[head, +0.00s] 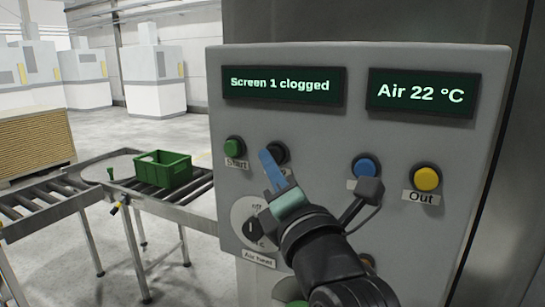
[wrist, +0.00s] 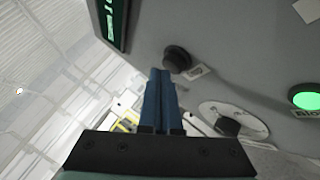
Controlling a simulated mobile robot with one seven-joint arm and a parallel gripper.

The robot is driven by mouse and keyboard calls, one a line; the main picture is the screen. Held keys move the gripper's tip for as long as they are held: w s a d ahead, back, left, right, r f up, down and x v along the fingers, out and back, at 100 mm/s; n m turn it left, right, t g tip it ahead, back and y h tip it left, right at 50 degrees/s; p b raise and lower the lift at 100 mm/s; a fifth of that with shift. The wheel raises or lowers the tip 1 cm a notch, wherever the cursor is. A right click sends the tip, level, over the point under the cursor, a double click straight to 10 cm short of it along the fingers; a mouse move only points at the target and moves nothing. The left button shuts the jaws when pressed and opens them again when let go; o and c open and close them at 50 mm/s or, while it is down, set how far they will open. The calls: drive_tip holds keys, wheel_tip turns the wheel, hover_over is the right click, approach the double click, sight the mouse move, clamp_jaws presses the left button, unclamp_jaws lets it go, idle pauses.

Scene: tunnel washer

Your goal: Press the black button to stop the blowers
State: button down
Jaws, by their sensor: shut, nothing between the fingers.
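The black button (head: 280,152) is on the upper left of the grey control panel (head: 315,140), right of the green Start button (head: 234,146). My arm's blue fingers partly cover it and its label in the head view. My gripper (head: 266,154) is shut and empty, its fingertips over the button's left side in that view. In the wrist view the round black button (wrist: 177,58) shows just beyond and right of my shut fingertips (wrist: 160,72). I cannot tell whether they touch it. A lit green button (wrist: 305,97) has a label starting "Blo".
The panel also bears a blue button (head: 366,167), a yellow Out button (head: 427,178) and a rotary knob (head: 252,229). Displays read "Screen 1 clogged" (head: 283,85) and "Air 22 °C" (head: 421,93). A green crate (head: 164,170) sits on a roller conveyor left of the panel.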

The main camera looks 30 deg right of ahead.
drive_tip(key=shift+w+d+b, duration=0.3)
drive_tip(key=shift+d+b, duration=0.05)
drive_tip(key=shift+d, duration=0.05)
idle(0.5)
drive_tip(key=shift+a, duration=0.1)
drive_tip(key=shift+s+a, duration=0.6)
drive_tip(key=shift+a, duration=0.05)
drive_tip(key=shift+b, duration=0.3)
drive_tip(key=s+a, duration=0.1)
drive_tip(key=a, duration=0.1)
drive_tip(key=s+a, duration=0.2)
drive_tip(key=shift+b, duration=0.3)
idle(0.6)
